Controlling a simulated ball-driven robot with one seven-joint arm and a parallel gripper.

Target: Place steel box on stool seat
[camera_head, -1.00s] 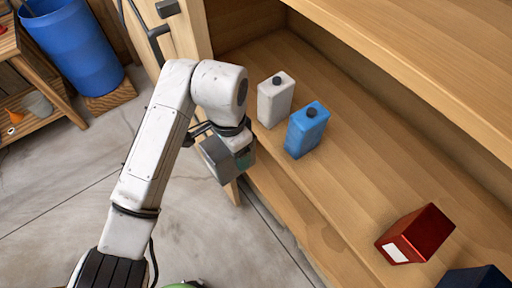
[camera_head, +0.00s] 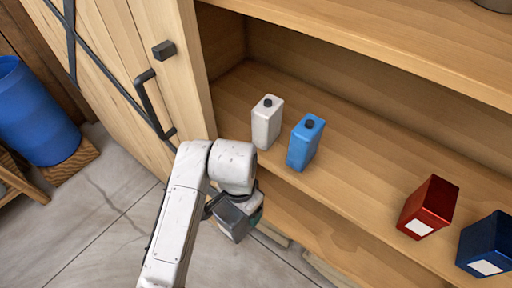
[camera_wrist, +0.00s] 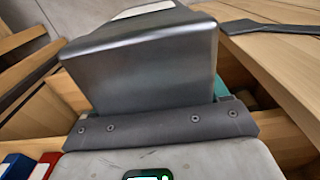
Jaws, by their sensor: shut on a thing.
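The steel box (camera_head: 231,221) is a dark grey metal block held in my gripper (camera_head: 243,208), in front of the lower shelf's edge in the head view. In the wrist view the steel box (camera_wrist: 150,60) fills the upper middle, with a white label partly showing on its top edge. The box hides most of the fingers of my gripper (camera_wrist: 160,112); a bit of teal shows behind its right side.
The wooden shelf (camera_head: 350,150) holds a white bottle (camera_head: 267,122), a blue bottle (camera_head: 305,143), a red box (camera_head: 428,205) and a dark blue box (camera_head: 487,243). A cabinet door handle (camera_head: 150,105) sticks out at left. A blue drum (camera_head: 35,112) stands beyond open concrete floor.

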